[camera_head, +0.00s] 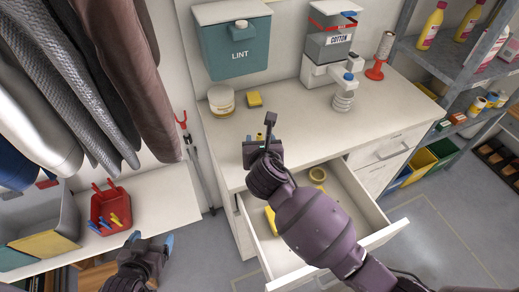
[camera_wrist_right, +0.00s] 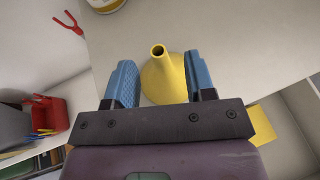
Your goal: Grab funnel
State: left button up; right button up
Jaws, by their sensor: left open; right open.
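A yellow funnel (camera_wrist_right: 164,82) shows in the right wrist view, its open spout tip pointing toward the camera, over the pale counter. It lies between the two blue fingers of my right gripper (camera_wrist_right: 160,78), which is open; I cannot tell whether either finger touches it. In the head view my right gripper (camera_head: 259,142) is at the counter's front edge above the open drawer, and only a sliver of yellow shows by its fingers. My left gripper (camera_head: 151,241) is open and empty at the lower left, in front of the low shelf.
The drawer (camera_head: 376,217) is pulled out below my right arm, with yellow items inside. On the counter (camera_head: 300,127) stand a jar (camera_head: 221,100), a yellow sponge (camera_head: 254,99) and a dispenser (camera_head: 328,50). A red bin (camera_head: 110,209) with pegs sits on the left shelf.

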jog(key=shift+x, duration=1.3)
jog(key=shift+c, duration=0.2)
grip_shut()
